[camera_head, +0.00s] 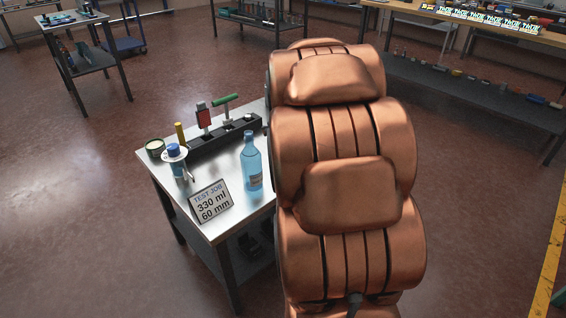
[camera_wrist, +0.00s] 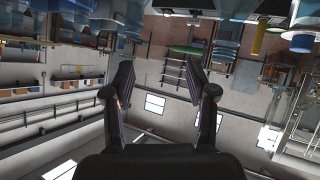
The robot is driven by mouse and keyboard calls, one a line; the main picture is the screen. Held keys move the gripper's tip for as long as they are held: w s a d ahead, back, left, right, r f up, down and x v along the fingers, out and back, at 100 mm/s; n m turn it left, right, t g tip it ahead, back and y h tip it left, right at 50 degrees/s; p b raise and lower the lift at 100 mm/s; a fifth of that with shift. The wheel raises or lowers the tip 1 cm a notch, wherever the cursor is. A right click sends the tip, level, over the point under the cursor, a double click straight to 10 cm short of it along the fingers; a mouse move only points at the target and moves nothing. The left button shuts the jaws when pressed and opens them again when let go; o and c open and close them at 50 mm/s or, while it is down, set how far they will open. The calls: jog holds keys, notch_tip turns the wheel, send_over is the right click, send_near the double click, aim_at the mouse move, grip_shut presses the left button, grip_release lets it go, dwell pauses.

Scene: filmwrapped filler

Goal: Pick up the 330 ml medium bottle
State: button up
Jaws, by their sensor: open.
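A clear blue bottle (camera_head: 251,165) with a narrow neck and a dark label stands upright on the metal-topped table (camera_head: 221,222), just left of my copper-coloured arm. A sign (camera_head: 211,203) reading "TEST JOB 330 ml 60 mm" stands in front of it. My gripper (camera_wrist: 160,80) shows in the wrist view with its two fingers spread apart and nothing between them. The wrist view looks upside down, with bluish clear shapes along its top edge that I cannot identify surely. In the head view my gripper cannot be made out; my arm hides part of the table.
A dark rack (camera_head: 212,137) with a red-and-grey tool and a green-handled tool runs behind the bottle. A white-and-blue dispenser (camera_head: 175,158), a yellow cylinder (camera_head: 181,134) and a round tin (camera_head: 155,148) stand at the table's left. Open floor (camera_head: 80,190) lies left of the table.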

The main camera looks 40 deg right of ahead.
jog(key=d+f+n+t+y+b, duration=0.1)
jog(key=d+f+t+y+b, duration=0.2)
jog(key=d+f+t+b, duration=0.5)
jog(key=shift+g, duration=0.3)
jog(key=shift+w+d+r+b, duration=0.15)
jog(key=shift+w+b, duration=0.25)
jog(key=shift+w, duration=0.8)
jog(key=shift+w+d+b, duration=0.3)
jog(key=shift+w+b, duration=0.1)
jog(key=shift+w, duration=0.8)
jog(key=shift+w+d+r+b, duration=0.15)
jog(key=shift+w+b, duration=0.25)
jog(key=shift+w, duration=0.8)
jog(key=shift+c, duration=0.2)
grip_shut()
